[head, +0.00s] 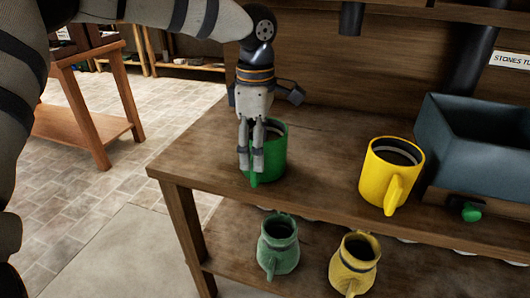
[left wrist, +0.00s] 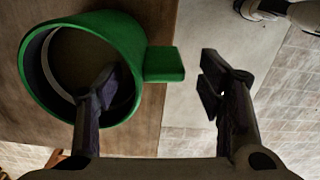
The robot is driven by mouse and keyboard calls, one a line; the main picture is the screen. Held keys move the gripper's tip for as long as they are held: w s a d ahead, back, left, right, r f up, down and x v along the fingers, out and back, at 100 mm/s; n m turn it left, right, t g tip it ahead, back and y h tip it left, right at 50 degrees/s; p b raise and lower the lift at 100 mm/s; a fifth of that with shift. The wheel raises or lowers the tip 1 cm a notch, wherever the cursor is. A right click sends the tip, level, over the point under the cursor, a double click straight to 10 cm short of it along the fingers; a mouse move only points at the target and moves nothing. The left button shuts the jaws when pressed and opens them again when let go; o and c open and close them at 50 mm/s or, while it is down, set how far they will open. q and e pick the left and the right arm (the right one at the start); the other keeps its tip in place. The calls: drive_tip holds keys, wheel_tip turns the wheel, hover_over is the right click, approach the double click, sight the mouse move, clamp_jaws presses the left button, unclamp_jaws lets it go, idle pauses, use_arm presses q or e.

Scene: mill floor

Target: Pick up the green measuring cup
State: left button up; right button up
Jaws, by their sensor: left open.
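The green measuring cup (head: 277,151) stands upright on the wooden table near its left end. Its open top and handle also show in the left wrist view, with the cup wall (left wrist: 120,35) at upper left. My left gripper (head: 251,165) points down at the cup, partly covering it in the head view. In the left wrist view its fingers (left wrist: 160,80) are wide apart. One finger overlaps the cup's mouth, and the other is beyond the handle's outer end. The handle (left wrist: 165,64) lies across the gap between them. Contact cannot be told. My right gripper is not seen.
A yellow cup (head: 389,174) stands to the right on the same table top (head: 310,195), beside a blue-grey bin (head: 480,160). A green jug (head: 279,246) and a yellow jug (head: 352,263) are on the lower shelf. Dark spouts hang above the back.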

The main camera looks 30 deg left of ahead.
use_arm(q)
wheel_tip(320, 180, down, 6)
drive_tip(key=shift+s+a+f, duration=0.1)
drive_tip(key=shift+a+f, duration=0.05)
drive_tip(key=shift+f, duration=0.1)
drive_tip(key=shift+r, duration=0.1)
clamp_jaws()
